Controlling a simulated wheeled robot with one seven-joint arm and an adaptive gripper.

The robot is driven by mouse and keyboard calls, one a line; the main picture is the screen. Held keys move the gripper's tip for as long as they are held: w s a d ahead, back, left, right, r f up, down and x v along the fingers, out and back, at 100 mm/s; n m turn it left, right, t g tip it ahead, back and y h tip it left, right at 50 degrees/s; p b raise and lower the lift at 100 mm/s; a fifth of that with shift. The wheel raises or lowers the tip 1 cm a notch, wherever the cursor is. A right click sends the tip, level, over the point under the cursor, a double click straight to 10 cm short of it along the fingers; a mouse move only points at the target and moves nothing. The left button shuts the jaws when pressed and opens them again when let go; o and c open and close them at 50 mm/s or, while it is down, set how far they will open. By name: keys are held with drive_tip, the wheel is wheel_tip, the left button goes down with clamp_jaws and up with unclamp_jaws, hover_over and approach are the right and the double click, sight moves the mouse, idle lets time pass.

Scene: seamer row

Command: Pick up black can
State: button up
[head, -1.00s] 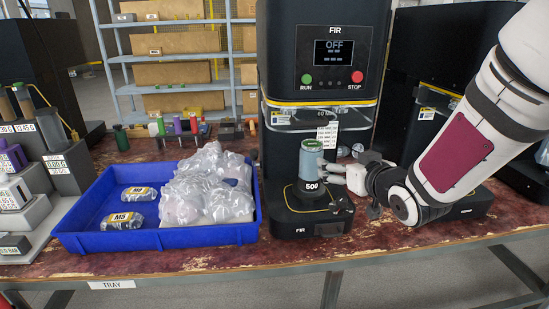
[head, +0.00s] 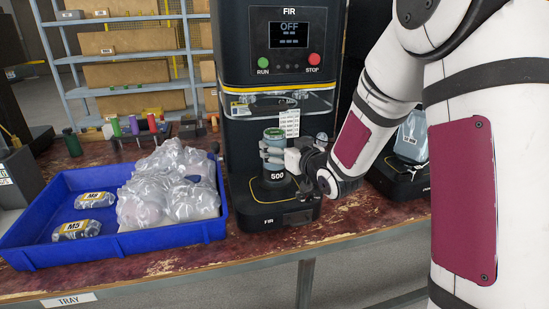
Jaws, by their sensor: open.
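A dark grey-green can (head: 273,136) with a teal top stands upright on the "500" pedestal of the FIR seamer (head: 289,90). I see no plainly black can in this view. My gripper (head: 272,149) is open and comes from the right at the can's height. Its pale fingers overlap the can in the picture, and I cannot tell whether they touch it. The fingers hide part of the can's lower body. A white printed label strip (head: 289,123) hangs just behind and right of the can.
A blue tray (head: 122,246) with bagged parts stands left of the seamer. Several coloured cylinders (head: 133,126) stand at the back left. A second machine with a clear container (head: 411,138) is at right, partly behind my arm. The worn table's front edge (head: 170,275) runs below.

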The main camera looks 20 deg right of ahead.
drive_tip(key=x, duration=0.4)
drive_tip(key=shift+w+a+f, duration=0.2)
drive_tip(key=shift+w+f, duration=0.1)
drive_tip(key=shift+f, duration=0.15)
drive_tip(key=c, duration=1.6)
drive_tip(key=shift+r, duration=0.1)
drive_tip(key=shift+c, duration=1.1)
